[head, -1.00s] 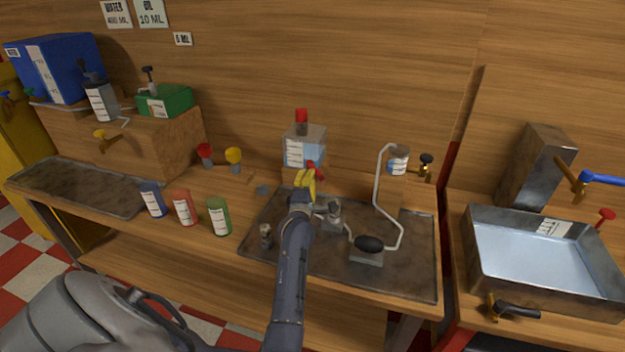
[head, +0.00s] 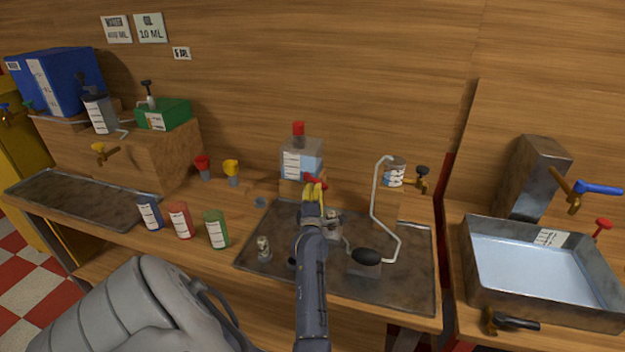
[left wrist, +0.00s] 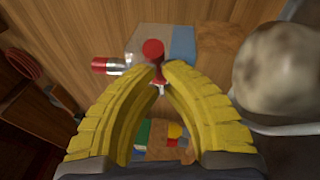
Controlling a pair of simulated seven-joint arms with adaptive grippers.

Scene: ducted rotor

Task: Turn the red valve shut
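The red valve (head: 318,182) is a small red handle low on the front of a clear tank (head: 301,160) holding blue liquid. My left gripper (head: 314,192) has yellow fingers and is at the valve, hiding its lower part in the head view. In the left wrist view the two fingertips (left wrist: 160,72) are close together, with the red handle (left wrist: 153,50) just beyond and partly between them. Whether they press on it cannot be told. The tank's red cap (left wrist: 103,66) lies left there. My right gripper is not in view.
A metal tray (head: 410,290) lies under my left arm, with a black-knobbed fitting (head: 365,257) and a bent pipe (head: 373,200) close on the right. Blue, red and green cups (head: 215,229) stand left. A basin (head: 480,270) with another red valve (head: 602,226) is far right.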

